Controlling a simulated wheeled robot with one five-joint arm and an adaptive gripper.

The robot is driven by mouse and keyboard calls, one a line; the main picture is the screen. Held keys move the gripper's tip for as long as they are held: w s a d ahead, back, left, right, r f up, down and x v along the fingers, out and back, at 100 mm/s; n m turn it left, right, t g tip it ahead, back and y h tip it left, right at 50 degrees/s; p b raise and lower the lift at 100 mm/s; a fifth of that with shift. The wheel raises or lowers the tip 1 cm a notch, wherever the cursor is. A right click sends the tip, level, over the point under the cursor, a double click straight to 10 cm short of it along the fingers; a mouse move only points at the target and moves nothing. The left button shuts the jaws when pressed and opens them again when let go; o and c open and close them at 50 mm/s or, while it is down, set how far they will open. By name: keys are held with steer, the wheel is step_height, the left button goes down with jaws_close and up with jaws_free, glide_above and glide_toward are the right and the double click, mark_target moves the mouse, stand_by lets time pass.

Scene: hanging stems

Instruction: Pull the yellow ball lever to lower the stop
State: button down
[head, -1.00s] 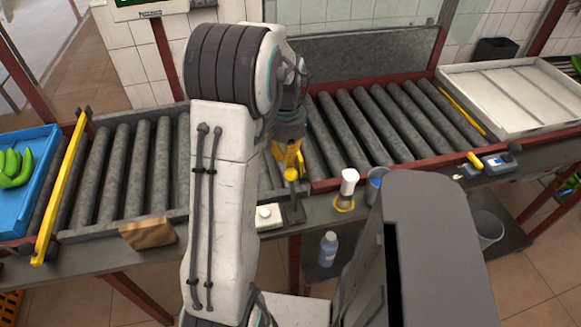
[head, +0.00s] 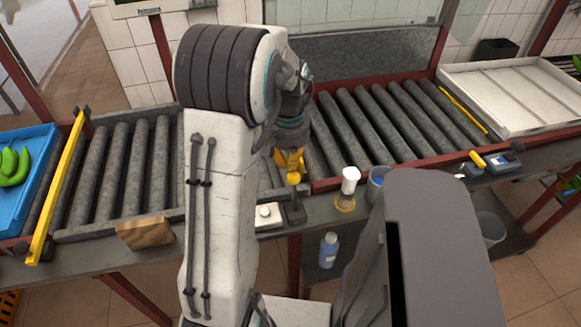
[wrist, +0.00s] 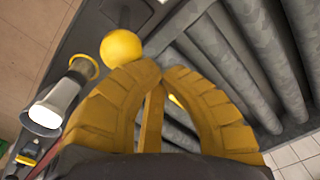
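The yellow ball (head: 294,178) tops a dark lever at the front edge of the roller conveyor. In the wrist view the ball (wrist: 121,48) lies just beyond and left of my fingertips, not between them. My gripper (head: 291,158) is right behind the ball in the head view. In the wrist view its yellow fingers (wrist: 162,70) curve together and their tips nearly meet, with nothing held. Whether a finger touches the ball I cannot tell. A yellow bar (head: 55,190), possibly the stop, stands across the conveyor's left end beside a blue crate (head: 42,150).
A white button box (head: 266,215) sits left of the lever. A brown block (head: 145,232) lies on the front ledge. A white tray (head: 510,95) is at the far right.

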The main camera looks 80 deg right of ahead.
mark_target(295, 181)
steer(key=shift+s+a+b, duration=0.3)
steer(key=shift+s+a, duration=0.05)
steer(key=shift+a, duration=0.6)
steer(key=shift+s+a+b, duration=0.25)
steer(key=shift+s+a, duration=0.15)
steer(key=shift+a, duration=0.5)
steer(key=shift+s+a+b, duration=0.3)
steer(key=shift+s+a, duration=0.05)
steer(key=shift+a, duration=0.6)
steer(key=shift+d, duration=0.1)
steer(key=shift+w+d, duration=0.25)
steer(key=shift+d, duration=0.25)
step_height(295, 181, up, 10)
steer(key=p, duration=0.9)
steer(key=shift+f, duration=0.2)
